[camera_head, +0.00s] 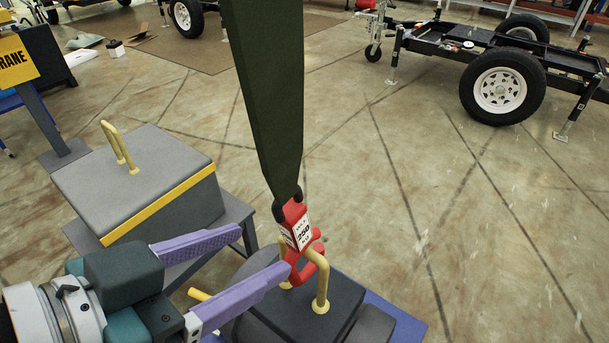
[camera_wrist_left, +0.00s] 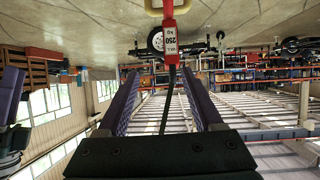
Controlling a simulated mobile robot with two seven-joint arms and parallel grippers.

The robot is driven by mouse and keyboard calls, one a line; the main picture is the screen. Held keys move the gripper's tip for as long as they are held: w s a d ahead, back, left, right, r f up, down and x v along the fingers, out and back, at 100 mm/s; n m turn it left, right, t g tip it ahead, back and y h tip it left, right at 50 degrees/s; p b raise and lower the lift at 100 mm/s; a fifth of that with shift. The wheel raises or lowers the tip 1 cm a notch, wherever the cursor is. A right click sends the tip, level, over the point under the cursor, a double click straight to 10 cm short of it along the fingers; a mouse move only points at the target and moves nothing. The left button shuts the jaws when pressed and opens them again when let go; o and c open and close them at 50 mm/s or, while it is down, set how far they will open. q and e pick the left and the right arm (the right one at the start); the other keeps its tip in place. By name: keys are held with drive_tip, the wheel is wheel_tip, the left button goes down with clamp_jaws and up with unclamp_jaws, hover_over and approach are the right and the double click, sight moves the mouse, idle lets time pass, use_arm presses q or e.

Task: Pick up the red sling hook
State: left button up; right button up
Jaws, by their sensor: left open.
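The red sling hook (camera_head: 298,227), with a white label reading 250, hangs from the end of a wide dark green sling (camera_head: 268,90). Its curved lower end is at the yellow handle (camera_head: 321,285) of a dark block (camera_head: 340,300); I cannot tell whether it is engaged. My left gripper (camera_head: 263,251) is open, its purple fingers pointing at the hook from the left. The nearer fingertip overlaps the hook's lower end in the head view. In the left wrist view the hook (camera_wrist_left: 169,40) appears beyond the fingertips, roughly between them.
A grey box (camera_head: 140,185) with a yellow stripe and yellow handle stands on a stand left of the hook, close behind my left fingers. A yellow crane sign (camera_head: 14,62) is at far left. Open floor (camera_head: 470,240) lies right; a wheeled trailer (camera_head: 500,75) stands behind.

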use_arm(q)
drive_tip(key=b, duration=0.3)
approach(289, 238)
wheel_tip(289, 238, down, 3)
drive_tip(key=w+d, duration=0.2)
drive_tip(key=shift+t+h, duration=0.3)
drive_tip(key=shift+t, duration=0.2)
drive_tip(key=x, duration=0.4)
drive_tip(key=shift+w+r+b, duration=0.2)
drive_tip(key=shift+w+b, duration=0.1)
drive_tip(key=shift+b, duration=0.05)
drive_tip(key=b+x, duration=0.1)
drive_tip(key=x, duration=0.4)
drive_tip(key=shift+r, duration=0.1)
use_arm(e)
drive_tip(key=s+x, duration=0.1)
drive_tip(key=x, duration=0.6)
drive_tip(key=shift+f, duration=0.15)
drive_tip(key=shift+d, duration=0.1)
use_arm(q)
clamp_jaws()
drive_tip(key=shift+w+r, duration=0.1)
drive_tip(key=shift+r, duration=0.1)
use_arm(e)
drive_tip(key=shift+s, duration=0.1)
